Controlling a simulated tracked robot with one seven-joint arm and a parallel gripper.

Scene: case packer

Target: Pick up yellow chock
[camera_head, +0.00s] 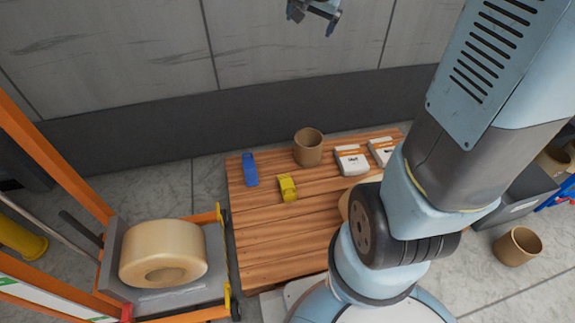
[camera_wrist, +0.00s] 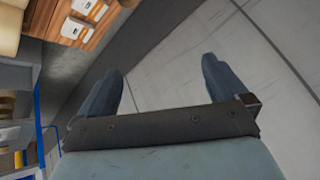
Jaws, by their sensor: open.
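The yellow chock (camera_head: 287,188) lies on the wooden slatted table (camera_head: 290,245), near its middle left. A blue chock-like piece (camera_head: 250,169) lies behind and to the left of it. My gripper (camera_head: 314,12) is at the top edge of the head view, high above the table and well away from the yellow chock. In the wrist view my gripper (camera_wrist: 160,90) shows two fingers spread apart with nothing between them. The wrist view does not show the yellow chock.
A brown pot (camera_head: 308,148) stands behind the yellow chock. White boxes (camera_head: 351,160) lie to its right. My arm covers the table's right front. An orange-framed cart with a large tan roll (camera_head: 163,253) stands at left. Another brown pot (camera_head: 518,246) is on the floor at right.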

